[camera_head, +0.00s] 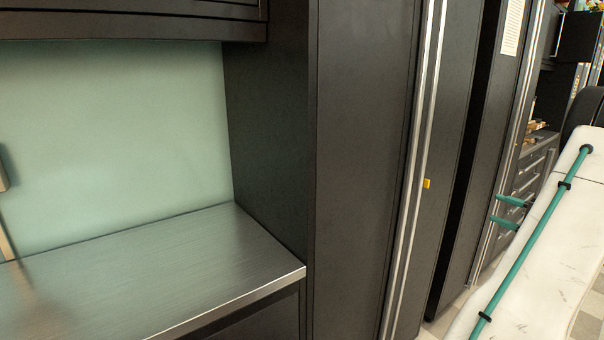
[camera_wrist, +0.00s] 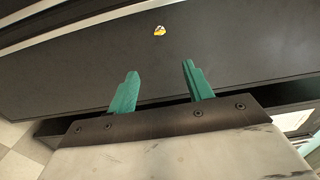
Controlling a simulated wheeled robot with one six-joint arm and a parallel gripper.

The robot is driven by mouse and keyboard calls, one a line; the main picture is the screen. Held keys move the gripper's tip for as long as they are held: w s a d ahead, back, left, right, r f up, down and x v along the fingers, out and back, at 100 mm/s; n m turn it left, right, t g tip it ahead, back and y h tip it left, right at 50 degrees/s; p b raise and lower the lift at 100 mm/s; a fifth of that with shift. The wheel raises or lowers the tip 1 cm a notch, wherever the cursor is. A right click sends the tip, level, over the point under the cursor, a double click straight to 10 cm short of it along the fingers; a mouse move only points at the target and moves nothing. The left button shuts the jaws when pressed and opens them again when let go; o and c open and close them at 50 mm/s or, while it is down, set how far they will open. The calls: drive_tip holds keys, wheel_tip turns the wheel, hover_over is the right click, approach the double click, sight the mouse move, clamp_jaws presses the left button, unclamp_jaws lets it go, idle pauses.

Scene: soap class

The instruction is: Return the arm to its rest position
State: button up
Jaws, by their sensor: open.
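My gripper (camera_head: 508,212) shows at the right of the head view, its two teal fingers apart, partly behind my pale arm. In the wrist view my gripper (camera_wrist: 160,84) is open, with nothing between the fingers. Beyond the fingertips in that view is a dark cabinet front (camera_wrist: 215,45) with a small yellow and white mark (camera_wrist: 159,31) on it. My white marbled arm, with a teal line along it, fills the lower right of the head view.
A tall dark cabinet (camera_head: 360,150) with long silver handles stands mid-view, bearing a yellow tag (camera_head: 427,184). A bare metal-topped counter (camera_head: 190,265) is at left, below an overhead cabinet (camera_head: 130,25). A drawer unit (camera_head: 530,178) stands behind at right. Tiled floor (camera_wrist: 18,150) shows.

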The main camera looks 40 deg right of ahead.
drive_tip(key=a+f+m+g+y, duration=0.2)
drive_tip(key=a+f+g, duration=0.1)
drive_tip(key=a+f, duration=0.25)
drive_tip(key=w+a+r+n+g+y, duration=0.2)
drive_tip(key=w+a+g, duration=0.1)
drive_tip(key=a, duration=0.6)
drive_tip(key=w+a+r+n+g+y, duration=0.15)
drive_tip(key=w+a+g, duration=0.25)
drive_tip(key=a, duration=0.5)
drive_tip(key=w+a+r+n+g+y, duration=0.1)
drive_tip(key=w+a+n+g+y, duration=0.15)
drive_tip(key=a, duration=0.55)
drive_tip(key=s+a+r+n+g+h, duration=0.1)
drive_tip(key=a+n, duration=0.3)
drive_tip(key=a, duration=0.6)
drive_tip(key=s+a+r+n+g+h, duration=0.1)
drive_tip(key=s+a+r+n+h, duration=0.2)
drive_tip(key=a, duration=0.7)
drive_tip(key=s+a+r+n+g+h, duration=0.2)
drive_tip(key=a+r+n+h, duration=0.1)
drive_tip(key=a+n, duration=0.4)
drive_tip(key=shift+s+a+h, duration=0.4)
drive_tip(key=shift+a+h, duration=0.1)
drive_tip(key=shift+a, duration=1.3)
